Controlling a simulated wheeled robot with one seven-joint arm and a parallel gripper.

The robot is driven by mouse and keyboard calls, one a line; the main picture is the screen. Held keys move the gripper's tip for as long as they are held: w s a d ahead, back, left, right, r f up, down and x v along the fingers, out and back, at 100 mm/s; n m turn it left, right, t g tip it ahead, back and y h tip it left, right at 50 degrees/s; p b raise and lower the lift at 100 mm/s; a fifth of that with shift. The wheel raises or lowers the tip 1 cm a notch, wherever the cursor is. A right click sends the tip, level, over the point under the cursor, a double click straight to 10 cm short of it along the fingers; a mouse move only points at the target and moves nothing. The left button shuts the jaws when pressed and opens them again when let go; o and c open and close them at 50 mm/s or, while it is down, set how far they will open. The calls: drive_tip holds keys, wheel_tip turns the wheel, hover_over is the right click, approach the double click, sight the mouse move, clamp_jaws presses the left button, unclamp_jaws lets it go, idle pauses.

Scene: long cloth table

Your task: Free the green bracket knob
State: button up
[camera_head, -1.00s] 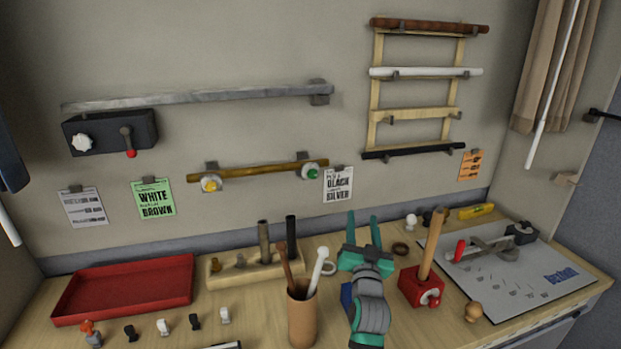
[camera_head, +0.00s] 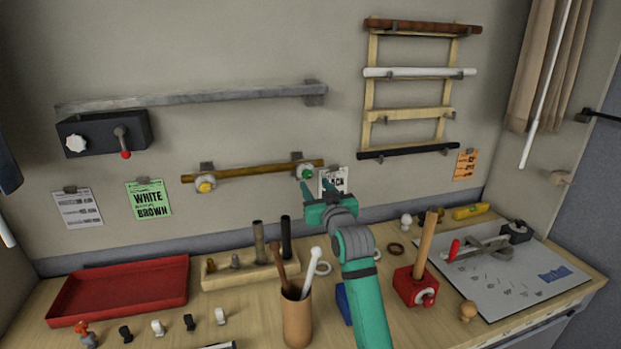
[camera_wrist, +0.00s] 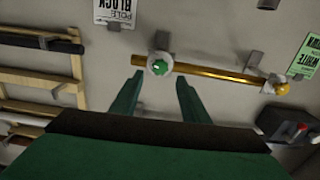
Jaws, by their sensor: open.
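The green bracket knob (camera_head: 307,174) sits on the right bracket of a brass-coloured rod (camera_head: 250,172) on the wall. In the wrist view the green knob (camera_wrist: 159,67) shows just beyond my fingertips, roughly centred between them, with a pale collar around it. The rod (camera_wrist: 205,73) runs from it to a yellow knob (camera_wrist: 281,88) on the other bracket; the yellow knob (camera_head: 205,186) is at the left in the head view. My gripper (camera_head: 318,190) is open and empty, raised to the wall close to the green knob. Its two fingers (camera_wrist: 158,84) point at the knob without visibly gripping it.
A black and white label (camera_head: 333,181) hangs right of the knob, partly behind my gripper. A wall rack (camera_head: 375,100) with several rods is further right. Below, the table holds a cup (camera_head: 298,318), a red tray (camera_head: 120,290) and a red block (camera_head: 416,288).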

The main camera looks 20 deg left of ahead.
sight(308, 175)
drive_tip(key=x, duration=0.7)
clamp_jaws()
drive_tip(key=c, duration=1.1)
unclamp_jaws()
